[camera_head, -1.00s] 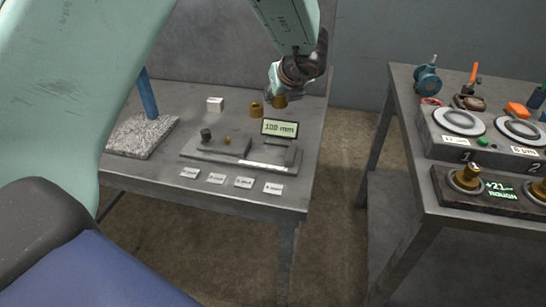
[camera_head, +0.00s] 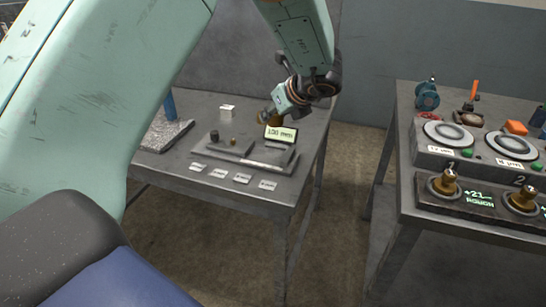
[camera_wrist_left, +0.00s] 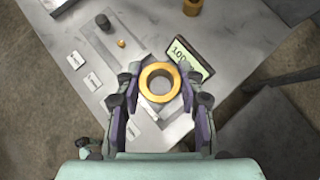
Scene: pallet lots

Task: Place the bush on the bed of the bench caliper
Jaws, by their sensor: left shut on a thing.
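The bush is a brass ring (camera_wrist_left: 145,84) in the left wrist view. My left gripper (camera_wrist_left: 160,88) is shut on it, one finger on each side, and I look down through its hole. In the head view my left gripper (camera_head: 276,112) is above the right back part of the bench caliper, by the display. The bench caliper (camera_head: 237,152) is a grey plate on the left table with a dark cylinder, a small brass knob and a display (camera_head: 281,134) reading 100 mm. My right gripper is not in view.
Another brass piece (camera_wrist_left: 192,7) stands behind the caliper. Several white cards (camera_head: 243,178) lie along the front. The right table (camera_head: 415,188) carries gauges and brass parts, with a floor gap between.

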